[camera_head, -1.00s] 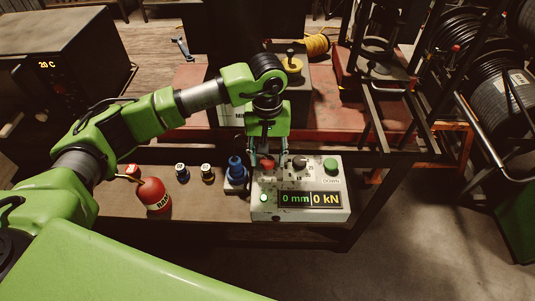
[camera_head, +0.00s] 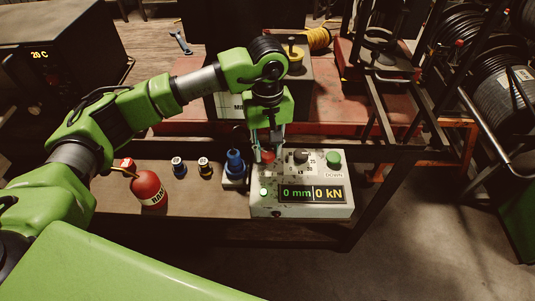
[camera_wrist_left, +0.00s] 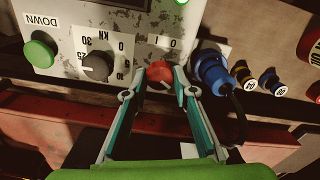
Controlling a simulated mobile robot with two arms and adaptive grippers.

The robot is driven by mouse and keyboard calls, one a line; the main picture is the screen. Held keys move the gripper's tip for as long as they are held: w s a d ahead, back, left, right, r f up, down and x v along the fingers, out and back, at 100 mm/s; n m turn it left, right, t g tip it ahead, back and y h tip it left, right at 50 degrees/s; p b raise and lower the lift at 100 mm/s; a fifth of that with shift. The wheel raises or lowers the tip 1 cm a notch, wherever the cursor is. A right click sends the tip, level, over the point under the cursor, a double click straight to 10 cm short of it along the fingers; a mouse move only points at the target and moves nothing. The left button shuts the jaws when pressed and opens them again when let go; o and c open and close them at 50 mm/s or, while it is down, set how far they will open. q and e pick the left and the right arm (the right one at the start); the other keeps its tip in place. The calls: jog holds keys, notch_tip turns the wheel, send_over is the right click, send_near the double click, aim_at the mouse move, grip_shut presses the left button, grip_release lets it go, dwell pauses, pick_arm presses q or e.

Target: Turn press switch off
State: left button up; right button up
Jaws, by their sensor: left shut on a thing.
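The press control box (camera_head: 300,203) stands on the bench, with a lit display (camera_head: 312,193) reading 0 mm and 0 kN and a lit green lamp (camera_head: 264,191). My right gripper is not in view.
A blue plug (camera_head: 235,165) stands just left of the box. Two small dies (camera_head: 179,168) and a red oil can (camera_head: 149,188) are farther left on the bench. A dark frame rises at the right.

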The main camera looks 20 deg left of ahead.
pick_arm(q)
jog(key=n+b, duration=0.3)
jog(key=shift+f+n+b, duration=0.25)
jog(key=shift+n+b, duration=0.15)
jog(key=n+b, duration=0.3)
jog(key=shift+n, duration=0.3)
jog(key=n+b, duration=0.2)
jog(key=n, duration=0.1)
jog(key=shift+r+n, duration=0.1)
jog(key=shift+n, duration=0.2)
jog(key=shift+r+n+b, duration=0.15)
jog(key=shift+n+b, duration=0.9)
jog(key=shift+n, duration=0.85)
jog(key=o, duration=1.1)
